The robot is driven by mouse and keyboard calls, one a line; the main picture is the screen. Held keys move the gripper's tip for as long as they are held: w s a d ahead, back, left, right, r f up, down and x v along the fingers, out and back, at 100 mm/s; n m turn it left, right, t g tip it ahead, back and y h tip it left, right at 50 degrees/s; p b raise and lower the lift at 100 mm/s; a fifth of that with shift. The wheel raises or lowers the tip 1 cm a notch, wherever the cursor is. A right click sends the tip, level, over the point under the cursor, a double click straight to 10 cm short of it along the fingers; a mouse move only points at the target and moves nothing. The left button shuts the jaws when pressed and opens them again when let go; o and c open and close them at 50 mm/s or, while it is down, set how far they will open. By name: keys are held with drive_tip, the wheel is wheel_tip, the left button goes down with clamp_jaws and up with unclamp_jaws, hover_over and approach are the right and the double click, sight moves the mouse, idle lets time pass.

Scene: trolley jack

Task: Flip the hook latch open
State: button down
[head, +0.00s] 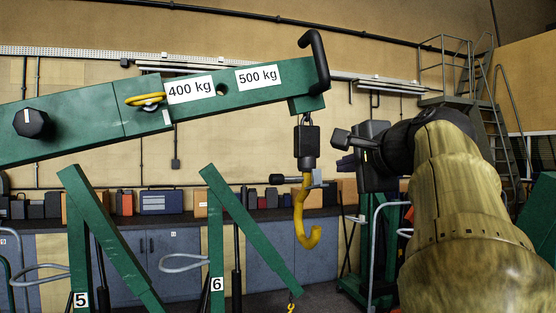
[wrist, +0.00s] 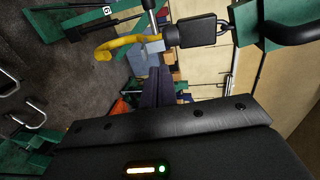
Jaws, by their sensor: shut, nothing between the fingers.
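The yellow hook (head: 304,210) hangs from a black swivel block (head: 306,148) under the green boom. A grey latch plate (head: 317,179) sits at the hook's upper right, with a grey rod (head: 287,179) sticking out to the left. My gripper (head: 342,166) is shut and empty, just right of the latch plate, with a small apparent gap.
The green boom (head: 225,90) with kg labels runs above the hook and ends in a black handle (head: 316,58). Green crane legs (head: 245,225) stand below left. A cluttered workbench (head: 150,220) lies behind. The space directly around the hook is free.

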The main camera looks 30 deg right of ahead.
sight(318, 172)
drive_tip(key=p+x, duration=0.2)
drive_tip(key=x, duration=0.7)
drive_tip(key=shift+w+d+p, duration=0.1)
drive_tip(key=shift+w+p, duration=0.25)
drive_tip(key=shift+d, duration=0.1)
